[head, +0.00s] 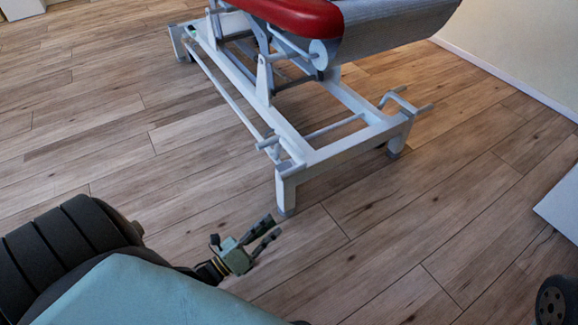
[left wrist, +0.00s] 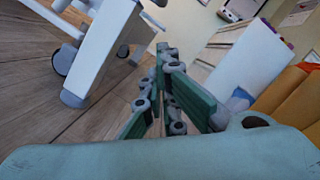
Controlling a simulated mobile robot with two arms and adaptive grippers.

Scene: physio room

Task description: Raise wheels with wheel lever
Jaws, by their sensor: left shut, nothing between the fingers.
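The treatment table has a red cushioned top (head: 300,14) on a white metal frame (head: 345,148). A bent bar lever with grey grips (head: 405,103) sticks out at the right of the frame's near end. Another short lever with a grey grip (head: 268,142) sits at the left corner, beside a long rod along the frame. I cannot tell which one works the wheels. My left gripper (head: 270,230) is shut and empty, low over the floor, in front of and apart from the frame's near leg. Its green fingers (left wrist: 162,60) also show in the left wrist view. My right gripper is not in view.
Wooden floor (head: 110,130) is clear to the left of the frame. A white panel (head: 562,205) stands at the right edge. In the left wrist view, a white frame leg (left wrist: 95,55) is at the left and an orange-yellow surface (left wrist: 292,100) at the right.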

